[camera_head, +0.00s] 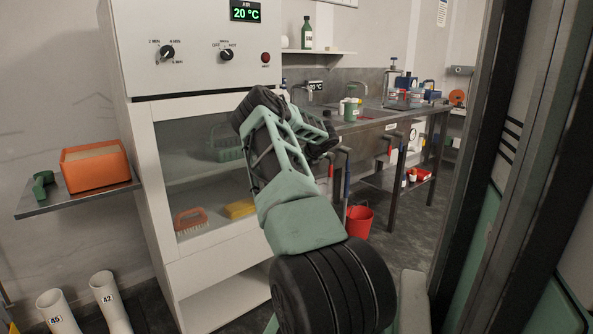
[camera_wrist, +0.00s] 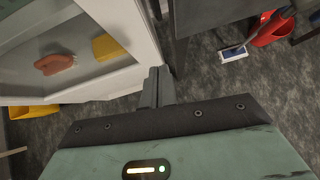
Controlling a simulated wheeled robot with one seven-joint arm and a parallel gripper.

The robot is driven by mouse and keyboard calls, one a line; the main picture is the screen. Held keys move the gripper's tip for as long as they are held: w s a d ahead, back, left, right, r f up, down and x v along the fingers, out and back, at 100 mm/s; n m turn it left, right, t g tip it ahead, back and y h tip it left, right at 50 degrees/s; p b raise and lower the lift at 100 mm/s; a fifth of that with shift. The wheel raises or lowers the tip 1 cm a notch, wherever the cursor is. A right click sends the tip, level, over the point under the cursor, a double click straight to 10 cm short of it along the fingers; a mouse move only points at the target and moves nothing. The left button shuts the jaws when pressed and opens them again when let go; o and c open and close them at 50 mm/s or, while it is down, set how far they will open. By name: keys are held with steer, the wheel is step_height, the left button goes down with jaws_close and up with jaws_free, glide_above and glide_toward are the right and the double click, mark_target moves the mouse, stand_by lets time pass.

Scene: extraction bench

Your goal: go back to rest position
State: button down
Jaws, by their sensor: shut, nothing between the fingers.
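My gripper (camera_wrist: 158,88) shows in the wrist view with its two grey fingers together and nothing between them. It points down past the front edge of the white cabinet, over the grey speckled floor. In the head view my green and black arm rises from the bottom, bends in front of the cabinet's glass and folds toward the right. The fingertips cannot be made out there. No object is held.
The white cabinet (camera_head: 203,75) stands close at the left, with a red brush (camera_head: 190,219) and a yellow sponge (camera_head: 240,209) inside. A steel bench (camera_head: 372,122) runs behind on the right. A red bucket (camera_head: 359,222) stands on the floor. A dark frame (camera_head: 513,150) is near at the right.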

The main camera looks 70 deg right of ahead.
steer(key=shift+v, duration=2.05)
steer(key=shift+s+d, duration=0.1)
